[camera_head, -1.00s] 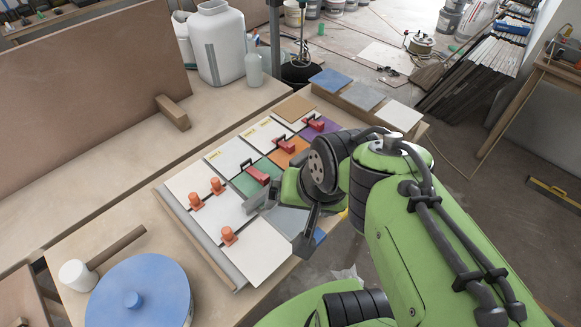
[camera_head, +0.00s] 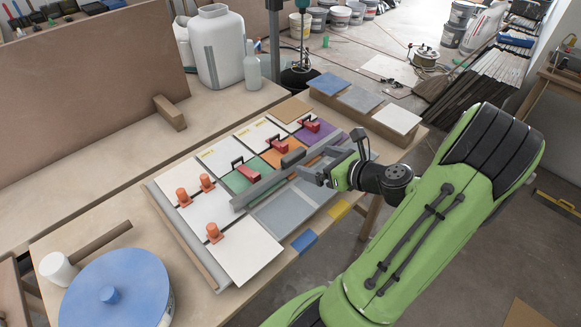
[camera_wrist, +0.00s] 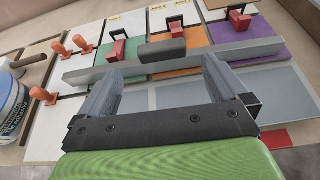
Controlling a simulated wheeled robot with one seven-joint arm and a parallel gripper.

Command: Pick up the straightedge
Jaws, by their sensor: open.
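The straightedge (camera_head: 258,190) is a long grey metal bar lying across the tiles. A dark block handle (camera_head: 293,157) stands on its middle. In the wrist view the bar (camera_wrist: 245,54) runs across the picture and the handle (camera_wrist: 163,50) lies straight ahead, between the finger lines. My gripper (camera_head: 303,168) is open and empty, close to the near side of the handle. In the wrist view its two grey fingers (camera_wrist: 163,72) are spread apart and their tips reach near the bar. I cannot tell whether they touch it.
Orange knobs (camera_head: 183,197) and red clamps (camera_head: 249,174) stand on the tiles around the bar. A blue-lidded bucket (camera_head: 118,290) and a mallet (camera_head: 57,270) are at the lower left. Tile stacks (camera_head: 397,118) stand at the back right.

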